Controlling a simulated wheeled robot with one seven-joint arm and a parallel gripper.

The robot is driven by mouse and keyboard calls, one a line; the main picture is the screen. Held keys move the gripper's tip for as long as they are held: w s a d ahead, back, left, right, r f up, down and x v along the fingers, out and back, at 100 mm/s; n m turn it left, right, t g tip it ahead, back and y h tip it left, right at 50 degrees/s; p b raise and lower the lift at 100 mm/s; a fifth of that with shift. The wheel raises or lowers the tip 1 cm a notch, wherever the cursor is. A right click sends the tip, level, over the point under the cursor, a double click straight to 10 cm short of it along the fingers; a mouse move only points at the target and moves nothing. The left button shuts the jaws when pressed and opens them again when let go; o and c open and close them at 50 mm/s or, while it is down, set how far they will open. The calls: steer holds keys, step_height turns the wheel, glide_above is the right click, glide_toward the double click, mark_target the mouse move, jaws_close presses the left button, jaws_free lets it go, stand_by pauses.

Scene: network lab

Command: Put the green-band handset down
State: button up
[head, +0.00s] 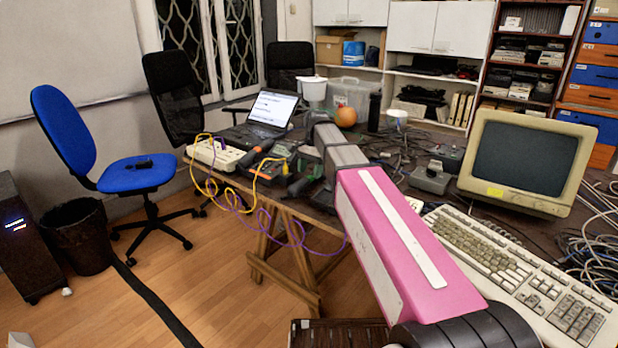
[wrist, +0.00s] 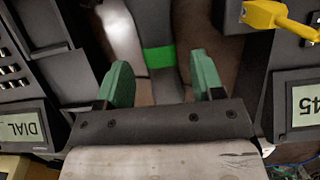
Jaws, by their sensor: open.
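The green-band handset (wrist: 160,82) is a dark grey bar with a bright green band, upright in the middle of the wrist view. My gripper (wrist: 161,66) has two green fingers, spread apart, one on each side of the handset. A gap shows between the handset and each finger, so it is not clamped. The handset's lower end is hidden behind the gripper's dark plate. In the head view my arm reaches over the table, and I cannot make out the handset or fingertips clearly there.
In the wrist view, a dark device with a DIAL label (wrist: 22,130) stands left and one labelled 45 (wrist: 298,104) right, with a yellow plug (wrist: 268,15). On the cluttered table are a laptop (head: 268,112), an orange ball (head: 345,116), a monitor (head: 528,160) and a keyboard (head: 490,250).

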step_height(320, 180, up, 9)
steer(key=w+d, duration=0.1)
steer(key=shift+w, duration=0.25)
steer(key=shift+d, duration=0.1)
